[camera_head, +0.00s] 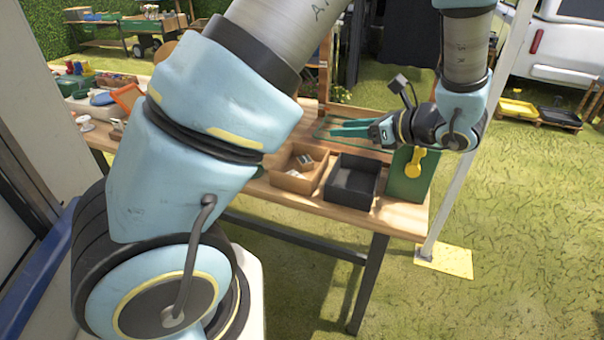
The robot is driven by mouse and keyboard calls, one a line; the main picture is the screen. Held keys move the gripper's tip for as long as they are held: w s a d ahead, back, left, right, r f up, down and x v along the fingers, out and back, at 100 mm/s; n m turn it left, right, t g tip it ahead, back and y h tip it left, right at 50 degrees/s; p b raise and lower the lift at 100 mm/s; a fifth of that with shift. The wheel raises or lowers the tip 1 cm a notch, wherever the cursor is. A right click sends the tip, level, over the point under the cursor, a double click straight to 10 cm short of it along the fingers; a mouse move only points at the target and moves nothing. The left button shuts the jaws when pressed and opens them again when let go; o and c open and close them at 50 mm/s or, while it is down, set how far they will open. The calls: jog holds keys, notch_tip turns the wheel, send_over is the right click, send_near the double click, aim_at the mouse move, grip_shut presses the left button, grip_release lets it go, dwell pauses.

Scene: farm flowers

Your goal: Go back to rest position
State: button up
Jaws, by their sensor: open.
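My gripper (352,128) is at the upper middle right, above the right end of the wooden table. Its green fingers point left and are apart, with nothing seen between them. My light blue arm fills the left and middle of the view and hides much of the table. The wrist is bent down from the upper right, near a white pole.
On the wooden table (395,214) stand an open cardboard box (290,183) with small pale items, a black box (351,184) and a green panel (408,180) with a yellow piece. A white pole (462,170) rises at right. Grass is clear in front.

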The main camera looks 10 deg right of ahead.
jog(key=s+a+n+g+h, duration=0.2)
jog(key=a+n+g+h, duration=0.2)
jog(key=a+n, duration=0.8)
jog(key=s+a+n+g+h, duration=0.3)
jog(key=a+n+g+h, duration=0.1)
jog(key=a+n, duration=0.8)
jog(key=shift+f+n+g+h, duration=0.35)
jog(key=shift+n+h, duration=0.25)
jog(key=shift+n, duration=0.8)
jog(key=shift+f, duration=0.1)
